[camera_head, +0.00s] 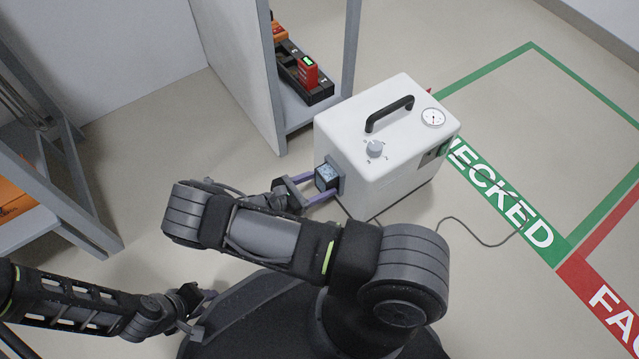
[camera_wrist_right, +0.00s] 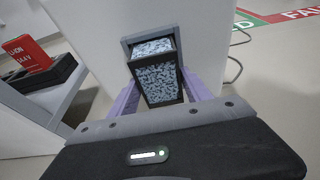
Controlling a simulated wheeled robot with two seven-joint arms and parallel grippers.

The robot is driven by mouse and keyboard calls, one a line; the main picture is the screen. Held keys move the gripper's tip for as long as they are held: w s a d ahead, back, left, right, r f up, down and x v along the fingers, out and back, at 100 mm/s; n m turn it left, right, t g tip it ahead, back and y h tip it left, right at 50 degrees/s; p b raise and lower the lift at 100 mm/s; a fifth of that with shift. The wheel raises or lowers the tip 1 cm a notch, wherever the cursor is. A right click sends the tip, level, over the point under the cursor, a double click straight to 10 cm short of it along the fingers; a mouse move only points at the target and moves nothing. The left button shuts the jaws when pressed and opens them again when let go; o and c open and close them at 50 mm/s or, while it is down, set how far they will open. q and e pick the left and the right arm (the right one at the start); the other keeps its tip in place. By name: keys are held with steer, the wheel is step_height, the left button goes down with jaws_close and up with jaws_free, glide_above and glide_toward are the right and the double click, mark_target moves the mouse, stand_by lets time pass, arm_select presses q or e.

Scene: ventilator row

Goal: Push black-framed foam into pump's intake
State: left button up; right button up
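The white pump (camera_head: 385,150) stands on the floor with a grey-framed intake (camera_wrist_right: 126,46) on its near left side. The black-framed foam (camera_head: 326,177), speckled blue-grey, is at the intake and sticks out toward my right gripper; it also shows in the wrist view (camera_wrist_right: 158,82). How deep it sits is hidden. My right gripper (camera_head: 312,187) has its purple fingers on both sides of the foam, apparently closed on it. My left gripper (camera_head: 192,312) is low at the left, away from the pump; its fingers are small and unclear.
A grey shelf (camera_head: 300,113) behind the pump holds a black charger (camera_head: 318,94) with a red battery (camera_head: 308,71). Another shelf (camera_head: 60,215) stands at the left. A thin cable (camera_head: 470,238) lies right of the pump. A green floor outline (camera_head: 490,67) lies beyond, mostly clear.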

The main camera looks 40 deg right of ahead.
steer(key=o, duration=0.4)
steer(key=shift+a, duration=0.1)
steer(key=p+v, duration=0.2)
steer(key=v, duration=0.5)
steer(key=shift+a, duration=0.35)
steer(key=shift+r, duration=0.2)
